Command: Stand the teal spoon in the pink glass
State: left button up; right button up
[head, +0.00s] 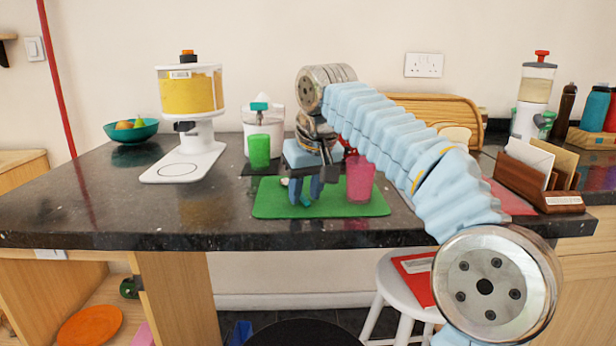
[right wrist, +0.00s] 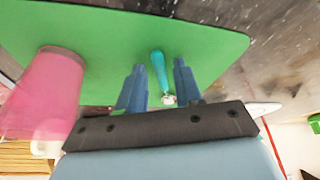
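The teal spoon (right wrist: 158,68) lies on the green mat, and its teal length shows between my right gripper's fingers in the right wrist view. My right gripper (head: 306,196) is low over the mat, pointing down, with its blue fingers apart. In the right wrist view the fingers (right wrist: 160,84) stand on either side of the spoon with gaps. In the head view they hide most of the spoon. The pink glass (head: 360,178) stands upright on the mat, just right of the gripper; it shows at the left of the right wrist view (right wrist: 42,92). My left gripper is not in view.
The green mat (head: 350,208) lies near the counter's front edge. A green glass (head: 259,151) stands on a dark coaster behind its left end. A white dispenser (head: 190,130) stands further left, and a wooden letter rack (head: 530,185) is at right. The dark counter between is clear.

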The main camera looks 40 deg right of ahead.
jog(key=p+v, duration=0.1)
jog(key=v, duration=1.1)
